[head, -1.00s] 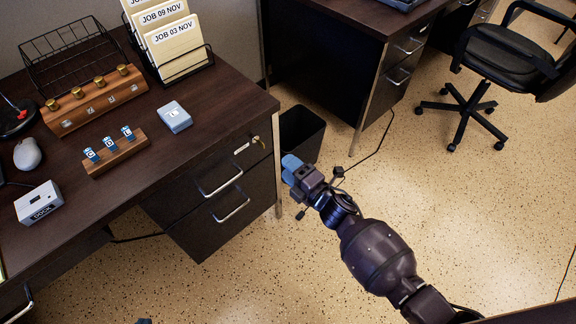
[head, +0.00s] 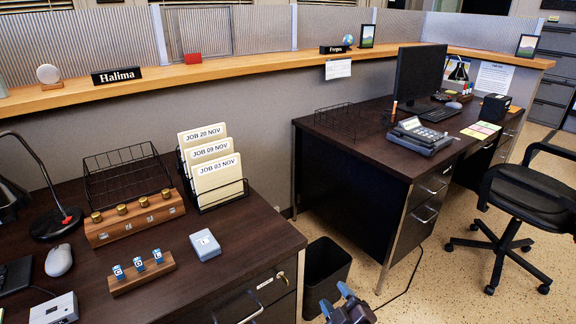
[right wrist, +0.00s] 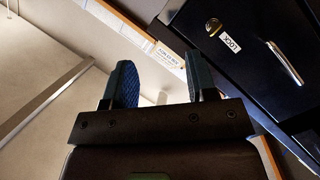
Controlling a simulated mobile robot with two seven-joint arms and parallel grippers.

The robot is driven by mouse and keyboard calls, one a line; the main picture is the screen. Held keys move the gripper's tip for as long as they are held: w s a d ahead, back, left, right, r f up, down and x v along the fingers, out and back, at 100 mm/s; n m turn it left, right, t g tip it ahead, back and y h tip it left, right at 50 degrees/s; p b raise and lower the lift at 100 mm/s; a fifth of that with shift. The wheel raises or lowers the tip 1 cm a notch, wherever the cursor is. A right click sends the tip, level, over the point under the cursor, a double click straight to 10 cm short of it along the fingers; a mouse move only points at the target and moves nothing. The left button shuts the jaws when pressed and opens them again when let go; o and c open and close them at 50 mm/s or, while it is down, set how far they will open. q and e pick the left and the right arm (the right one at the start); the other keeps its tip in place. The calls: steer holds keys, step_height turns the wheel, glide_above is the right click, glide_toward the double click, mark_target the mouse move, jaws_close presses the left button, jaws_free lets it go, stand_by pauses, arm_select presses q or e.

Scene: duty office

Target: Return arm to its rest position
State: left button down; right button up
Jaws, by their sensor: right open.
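My right gripper (head: 342,300) shows at the bottom edge of the head view, low in front of the near desk's right side. Its two blue-tipped fingers stand apart with nothing between them. In the right wrist view the same gripper (right wrist: 160,88) has its fingers spread and empty, beside a dark drawer front (right wrist: 250,50) with a lock and a handle. The rest of my right arm is outside the head view. My left gripper does not show.
The near desk (head: 255,225) holds a file rack (head: 215,178), a wire tray, wooden blocks, a grey box (head: 205,244) and a mouse. A black waste bin (head: 325,272) stands by its right side. An office chair (head: 520,200) is at the right. Floor between is open.

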arm_select(q)
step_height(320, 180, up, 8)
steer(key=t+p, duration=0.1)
steer(key=p, duration=0.7)
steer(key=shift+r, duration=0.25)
arm_select(e)
steer(key=s+d+m+g+h, duration=0.1)
steer(key=s+d+m, duration=0.3)
steer(key=s, duration=0.7)
steer(key=s+d+r+m+g+h, duration=0.1)
steer(key=s+d+m, duration=0.3)
steer(key=s, duration=0.6)
steer(key=s+d+r+m+g+h, duration=0.1)
steer(key=s+d+m+g+h, duration=0.2)
steer(key=s+d, duration=0.5)
steer(key=s, duration=0.3)
steer(key=shift+s+r+m+h, duration=0.25)
steer(key=shift+s+m+h, duration=0.05)
steer(key=shift+m, duration=0.1)
